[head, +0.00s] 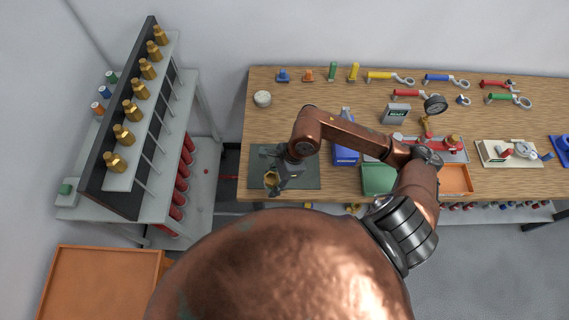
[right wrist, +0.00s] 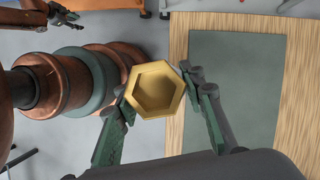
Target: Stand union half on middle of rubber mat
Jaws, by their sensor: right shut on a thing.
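The brass union half (head: 271,180) is held in my right gripper (head: 270,178) near the front left part of the dark green rubber mat (head: 310,178). In the right wrist view the union half (right wrist: 156,90) shows its hexagonal hollow end to the camera, between the two fingertips. The mat (right wrist: 235,90) lies to its right there, bare in what shows. The height of the union half above the mat is hard to judge. My left gripper (right wrist: 64,15) shows small at the top left of the right wrist view, away from the union half; its opening is unclear.
A round white pot (head: 262,99) stands behind the mat. A blue box (head: 346,155) and a green box (head: 379,179) stand to its right. Several tools lie along the table's back. A rack with brass fittings (head: 132,110) stands left, across a gap.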

